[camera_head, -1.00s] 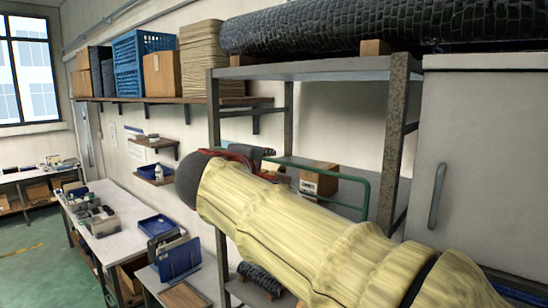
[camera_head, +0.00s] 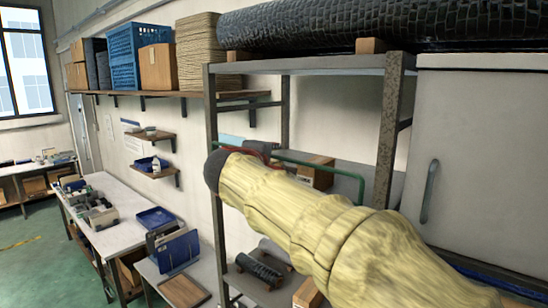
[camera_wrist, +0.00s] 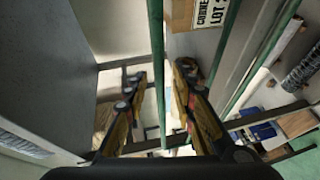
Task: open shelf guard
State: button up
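The shelf guard is a thin green rail on the metal shelf unit. In the head view its bar (camera_head: 320,168) runs across the front of the middle shelf and bends down at the right end. My arm's pale cover hides its lower part. In the wrist view a green bar (camera_wrist: 158,60) runs lengthwise between the two fingers of my gripper (camera_wrist: 162,74). The fingers are apart, one on each side of it, with visible gaps. I cannot tell the exact depth of the bar between them. In the head view my gripper is mostly hidden behind my arm.
A cardboard box (camera_head: 316,172) stands on the shelf behind the guard; its label shows in the wrist view (camera_wrist: 200,14). The shelf's front post (camera_head: 393,130) and a pale cabinet (camera_head: 470,150) are at the right. A white worktable (camera_head: 110,212) is at the left.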

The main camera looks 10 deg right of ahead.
grip_shut()
jog(key=shift+f, duration=0.1)
dwell(0.7)
